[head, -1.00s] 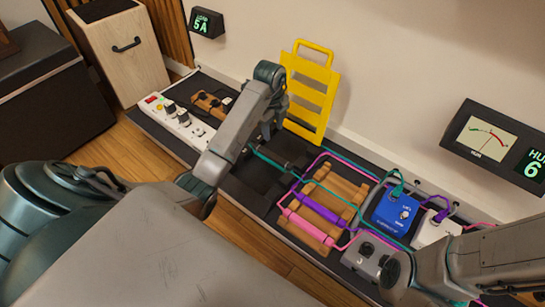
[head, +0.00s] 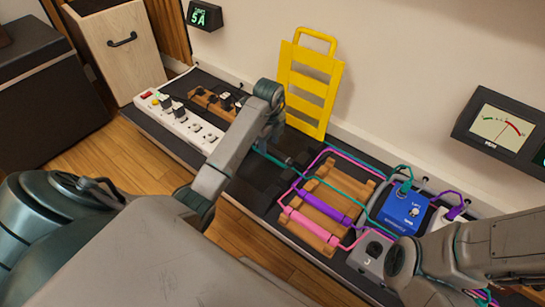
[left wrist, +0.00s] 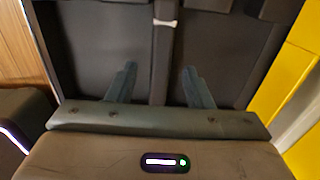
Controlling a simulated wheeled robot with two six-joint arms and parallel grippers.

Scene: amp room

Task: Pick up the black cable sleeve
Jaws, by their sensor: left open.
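My left gripper (head: 268,146) points down over the black mat, just left of the wooden rack, and is open. In the left wrist view its two blue-grey fingers (left wrist: 160,85) stand apart. A dark strip (left wrist: 161,65) with a small white band near its top runs between them, but I cannot tell if it is the sleeve. In the head view a dark piece (head: 291,164) on the teal cable, beside the gripper, looks like the black cable sleeve. It blends into the mat and is partly hidden. My right gripper is out of view.
The wooden rack (head: 325,183) carries a purple sleeve (head: 324,208) and a pink sleeve (head: 312,229). A yellow slotted panel (head: 310,85) leans on the wall behind. A white power strip (head: 180,122) lies left; blue (head: 404,210) and grey (head: 371,256) pedals stand right.

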